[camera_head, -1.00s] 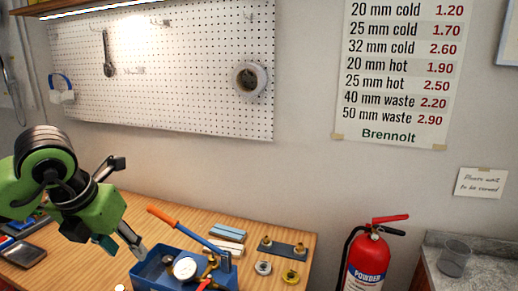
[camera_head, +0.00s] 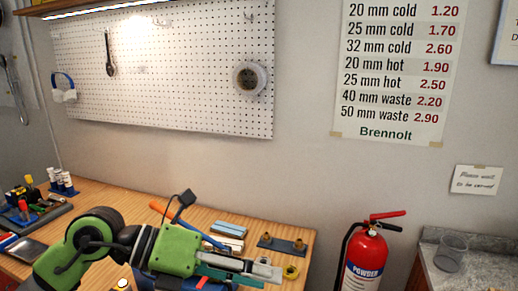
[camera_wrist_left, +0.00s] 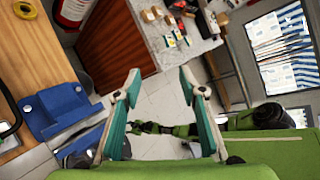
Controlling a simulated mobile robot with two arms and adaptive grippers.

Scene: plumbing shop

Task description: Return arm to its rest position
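My left arm comes in from the left in the head view, low over the wooden workbench (camera_head: 110,190). My left gripper (camera_head: 262,270) points right, near the bench's front right part, and hides much of what lies below it. In the left wrist view its two teal fingers (camera_wrist_left: 159,75) stand wide apart with nothing between them, and grey floor tiles show beyond. My right gripper cannot be made out; green and black parts of mine show below the fingers in the wrist view.
An orange-handled tool (camera_head: 160,209), blue and white blocks (camera_head: 230,229) and a dark plate with brass fittings (camera_head: 283,244) lie behind. A red fire extinguisher (camera_head: 366,262) stands to the right.

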